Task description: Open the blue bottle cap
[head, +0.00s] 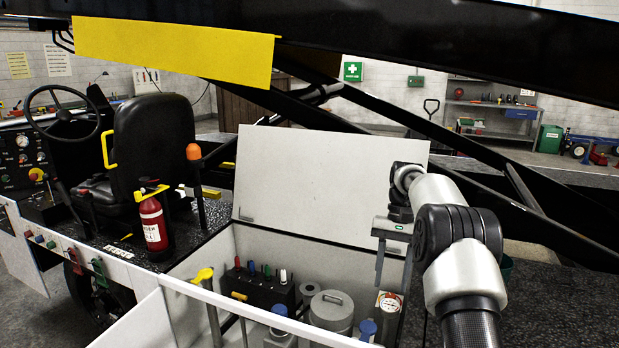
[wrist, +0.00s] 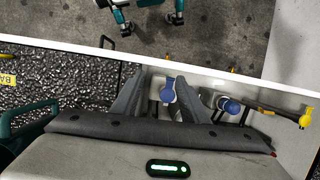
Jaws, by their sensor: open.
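Two blue caps show inside the open white compartment in the head view. The right blue cap (head: 367,328) is near the front wall, and the left blue cap (head: 279,311) tops a grey-white body. My gripper (head: 393,280) is open and empty, pointing down over the compartment's right part, above and behind the right cap. In the wrist view, one blue cap (wrist: 168,92) appears between the spread fingers of my gripper (wrist: 160,84), with no visible contact. The other blue cap (wrist: 230,105) lies right of the fingers. The bodies below the caps are mostly hidden.
The compartment's raised lid (head: 325,185) stands behind my gripper. Black beams cross behind and above the arm.

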